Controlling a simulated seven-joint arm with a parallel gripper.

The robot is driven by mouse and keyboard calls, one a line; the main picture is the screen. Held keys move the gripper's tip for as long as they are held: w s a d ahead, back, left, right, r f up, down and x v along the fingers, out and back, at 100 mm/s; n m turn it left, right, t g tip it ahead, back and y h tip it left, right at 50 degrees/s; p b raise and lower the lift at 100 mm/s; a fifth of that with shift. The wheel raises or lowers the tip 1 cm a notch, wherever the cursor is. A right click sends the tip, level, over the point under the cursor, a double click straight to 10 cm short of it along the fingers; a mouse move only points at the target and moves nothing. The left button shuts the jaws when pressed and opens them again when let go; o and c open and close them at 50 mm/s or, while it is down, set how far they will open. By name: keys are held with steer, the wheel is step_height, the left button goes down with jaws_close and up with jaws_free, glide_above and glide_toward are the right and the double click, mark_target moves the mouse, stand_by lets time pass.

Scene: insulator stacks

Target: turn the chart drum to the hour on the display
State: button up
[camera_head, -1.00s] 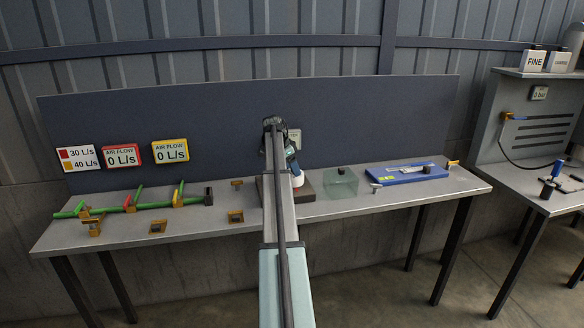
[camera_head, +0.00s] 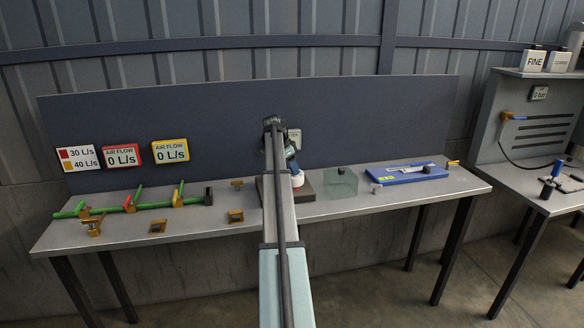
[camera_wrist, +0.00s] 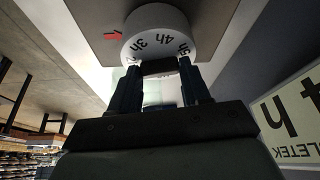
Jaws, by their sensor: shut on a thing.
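The chart drum (camera_wrist: 158,32) is white, with 3h, 4h and 5h marks seen on its rim in the wrist view. A red pointer (camera_wrist: 113,35) lies beside the rim, nearest the 3h mark. My gripper (camera_wrist: 160,67) is shut on the drum, with one dark finger on each side. In the head view the drum (camera_head: 297,180) stands on a dark base (camera_head: 308,190), partly hidden by my arm. A white display (camera_wrist: 290,120) is cut off at the right of the wrist view; it shows an h, a character I cannot read surely, and lettering ending in LETEK.
Green pipes with valves (camera_head: 130,206) lie left on the bench, below two 0 L/s displays. A clear box (camera_head: 341,183) and a blue tool board (camera_head: 408,173) stand to the right. A backboard (camera_head: 380,120) rises behind.

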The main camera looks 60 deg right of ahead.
steer(key=shift+n, duration=0.3)
steer(key=n+t, duration=0.1)
steer(key=n, duration=0.3)
steer(key=shift+s+a+t+h, duration=0.1)
steer(key=shift+s+t+h, duration=0.1)
steer(key=shift+t+h, duration=0.2)
steer(key=shift+n+t, duration=0.9)
steer(key=shift+n, duration=1.6)
steer(key=o, duration=1.1)
steer(key=shift+c, duration=0.2)
steer(key=v, duration=1.3)
steer(key=shift+s+r, duration=0.2)
steer(key=shift+r, duration=0.25)
